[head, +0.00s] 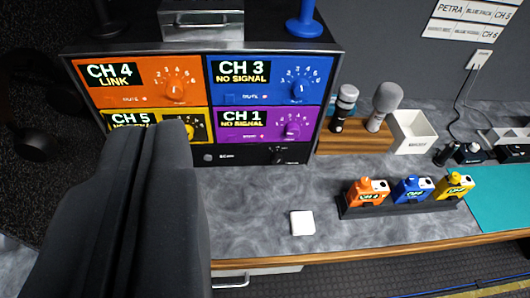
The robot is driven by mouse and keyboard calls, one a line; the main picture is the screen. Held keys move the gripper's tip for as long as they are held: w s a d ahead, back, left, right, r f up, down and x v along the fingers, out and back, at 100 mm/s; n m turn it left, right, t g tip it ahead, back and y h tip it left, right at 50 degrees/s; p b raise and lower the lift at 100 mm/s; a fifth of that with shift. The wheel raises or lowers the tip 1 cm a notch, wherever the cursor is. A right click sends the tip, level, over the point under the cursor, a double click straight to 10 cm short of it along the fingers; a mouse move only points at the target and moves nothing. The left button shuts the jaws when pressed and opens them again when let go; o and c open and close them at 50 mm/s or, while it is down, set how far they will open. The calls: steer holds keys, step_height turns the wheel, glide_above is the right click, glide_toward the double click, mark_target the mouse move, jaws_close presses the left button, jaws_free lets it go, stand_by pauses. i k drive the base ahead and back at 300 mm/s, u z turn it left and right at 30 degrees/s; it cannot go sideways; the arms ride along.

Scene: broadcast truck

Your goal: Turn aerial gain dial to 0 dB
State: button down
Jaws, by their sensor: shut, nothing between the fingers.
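A receiver rack (330,62) stands on the counter with orange, blue, yellow and purple channel modules. Its black bottom strip (235,156) carries a small dark dial (277,155) at the right, with faint marks around it. I cannot read any "aerial gain" label or the dial's setting. My gripper (150,130) is shut and empty at the left, in front of the yellow CH 5 module (197,117) and hiding much of it. The gripper is left of the dark dial and apart from it in the picture.
Other knobs sit close by: orange (176,90), blue (298,90) and purple (292,130). A white square (302,222) lies on the grey counter. A dark charger (400,205) holds orange, blue and yellow packs. Microphones (386,98) stand right of the rack.

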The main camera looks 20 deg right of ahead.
mark_target(276, 158)
steer(key=u, duration=0.75)
steer(key=k, duration=1.5)
steer(key=z, duration=0.45)
steer(key=i, duration=0.95)
steer(key=z, duration=0.1)
